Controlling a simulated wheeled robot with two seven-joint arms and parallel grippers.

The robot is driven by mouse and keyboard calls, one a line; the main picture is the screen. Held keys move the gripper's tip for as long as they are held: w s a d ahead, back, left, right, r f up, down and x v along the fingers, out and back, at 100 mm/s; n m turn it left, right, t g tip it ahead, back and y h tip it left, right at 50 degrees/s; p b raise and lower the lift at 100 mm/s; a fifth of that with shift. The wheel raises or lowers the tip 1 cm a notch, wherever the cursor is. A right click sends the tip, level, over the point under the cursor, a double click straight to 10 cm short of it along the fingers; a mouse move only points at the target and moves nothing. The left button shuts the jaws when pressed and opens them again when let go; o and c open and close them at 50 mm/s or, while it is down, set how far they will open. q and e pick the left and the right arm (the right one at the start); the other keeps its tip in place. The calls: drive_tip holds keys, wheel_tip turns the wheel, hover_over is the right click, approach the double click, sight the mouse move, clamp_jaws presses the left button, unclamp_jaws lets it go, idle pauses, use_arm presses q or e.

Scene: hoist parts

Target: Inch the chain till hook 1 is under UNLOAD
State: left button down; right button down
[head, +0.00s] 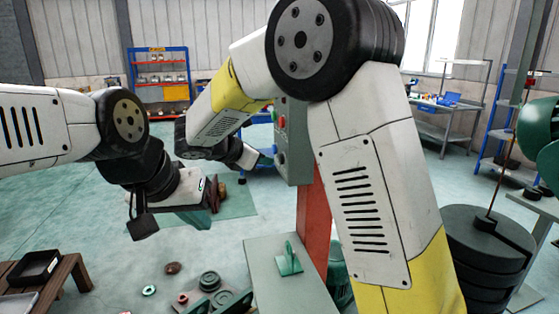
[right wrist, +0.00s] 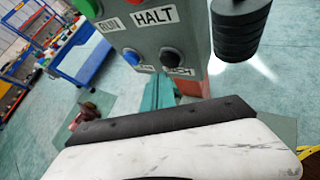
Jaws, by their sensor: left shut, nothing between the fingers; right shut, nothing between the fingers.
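The grey-green control box (head: 295,140) stands on a red post, partly behind my right arm. In the right wrist view the box (right wrist: 190,35) has labels RUN, HALT and one ending in "CH", with a blue button (right wrist: 131,56) and a black button (right wrist: 172,57) low on its face. My right gripper (head: 266,160) is shut and empty, close to the box's lower left side; its tips (right wrist: 160,80) appear just below these buttons. Contact cannot be told. My left gripper (head: 198,216) is shut and empty, left of the box. Hook 1, the chain and an UNLOAD sign cannot be made out.
A grey-green plate (head: 262,290) with a green hook-shaped piece (head: 290,260) lies in front. Loose round parts (head: 210,282) lie left of it. A wooden bench (head: 70,268) is at far left, stacked dark weights (head: 485,255) at right.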

drive_tip(key=shift+d, duration=0.15)
idle(0.4)
drive_tip(key=shift+w+d, duration=0.1)
drive_tip(key=shift+d, duration=0.15)
